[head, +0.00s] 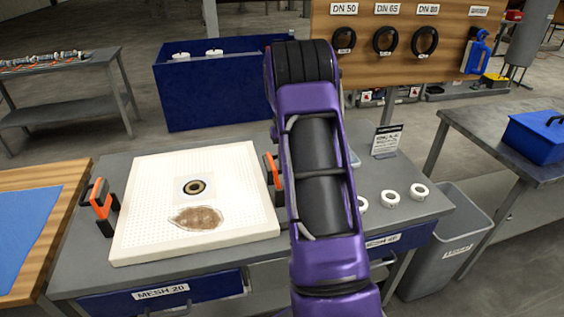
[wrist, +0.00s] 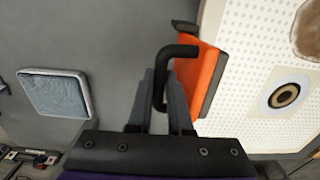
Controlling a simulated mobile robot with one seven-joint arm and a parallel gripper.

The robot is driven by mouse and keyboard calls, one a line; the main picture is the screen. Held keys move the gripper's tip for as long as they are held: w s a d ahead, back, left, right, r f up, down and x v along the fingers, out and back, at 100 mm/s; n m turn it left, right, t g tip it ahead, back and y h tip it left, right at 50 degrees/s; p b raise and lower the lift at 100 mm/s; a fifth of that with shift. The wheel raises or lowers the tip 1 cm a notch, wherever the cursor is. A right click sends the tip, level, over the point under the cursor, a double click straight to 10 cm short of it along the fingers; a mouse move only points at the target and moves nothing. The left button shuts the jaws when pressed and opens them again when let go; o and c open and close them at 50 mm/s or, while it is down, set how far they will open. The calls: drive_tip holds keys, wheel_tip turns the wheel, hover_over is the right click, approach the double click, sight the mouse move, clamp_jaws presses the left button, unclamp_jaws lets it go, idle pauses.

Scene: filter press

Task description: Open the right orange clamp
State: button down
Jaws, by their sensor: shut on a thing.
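The right orange clamp (head: 271,170) stands at the right edge of the white perforated plate (head: 150,185), partly hidden behind my purple arm in the head view. In the wrist view the same clamp (wrist: 211,72) shows its orange body against the plate edge and its bent black handle (wrist: 179,51). My gripper (wrist: 162,90) is shut on this black handle, with a grey finger on each side of it. My gripper is hidden by my arm in the head view. The left orange clamp (head: 101,199) sits at the plate's left edge.
The plate has a central hole (head: 195,187) and a brown patch (head: 197,217). It lies on a grey bench. Several white rings (head: 390,198) and a small sign (head: 386,140) are to the right. A square grey-blue tray (wrist: 57,93) lies left of the clamp in the wrist view.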

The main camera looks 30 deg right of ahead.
drive_tip(key=shift+d+r, duration=0.1)
drive_tip(key=shift+d, duration=0.05)
drive_tip(key=shift+s+d+f, duration=0.25)
drive_tip(key=shift+d+f, duration=0.3)
drive_tip(key=shift+d, duration=0.05)
drive_tip(key=c, duration=0.8)
unclamp_jaws()
drive_tip(key=shift+d, duration=0.1)
wheel_tip(320, 180, up, 8)
drive_tip(key=shift+p, duration=0.3)
